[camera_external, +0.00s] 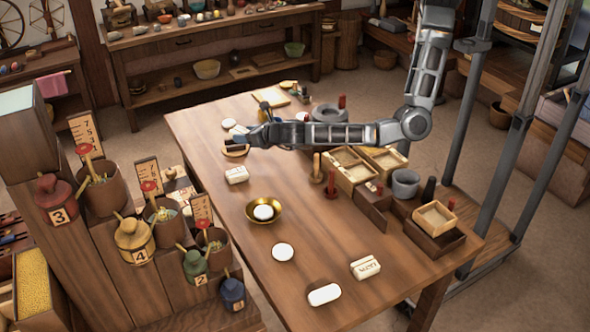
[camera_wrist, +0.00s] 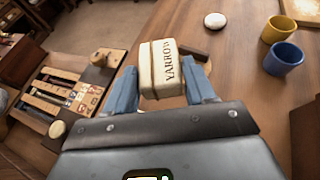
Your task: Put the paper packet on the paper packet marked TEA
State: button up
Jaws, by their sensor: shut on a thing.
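In the external view my gripper (camera_external: 250,137) is over the far left part of the table, where the held packet is hard to make out. A white packet (camera_external: 236,174) lies on the table nearer the camera than my gripper. Another white packet (camera_external: 365,267) with lettering lies near the front right. Neither packet's lettering is readable, so I cannot tell which is marked TEA.
A brass bowl (camera_external: 276,209) holds a white round thing. A white disc (camera_external: 282,252) and a white oblong thing (camera_external: 325,294) lie nearer. Wooden boxes (camera_external: 348,165) stand along the right side. In the wrist view, a yellow cup (camera_wrist: 278,31) and a blue cup (camera_wrist: 283,58) stand at right.

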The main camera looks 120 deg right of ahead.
jog(key=w+a+f, duration=0.2)
jog(key=w+a+f+b, duration=0.1)
jog(key=w+a+f, duration=0.1)
jog(key=a, duration=0.1)
jog(key=shift+w+a+f, duration=0.2)
jog(key=shift+w+f, duration=0.1)
jog(key=shift+w, duration=0.05)
jog(key=shift+f, duration=1.9)
jog(key=shift+f+b, duration=0.1)
jog(key=shift+b, duration=0.25)
jog(key=o, duration=1)
jog(key=shift+r, duration=0.2)
jog(key=v, duration=1.2)
jog(key=shift+f, duration=0.1)
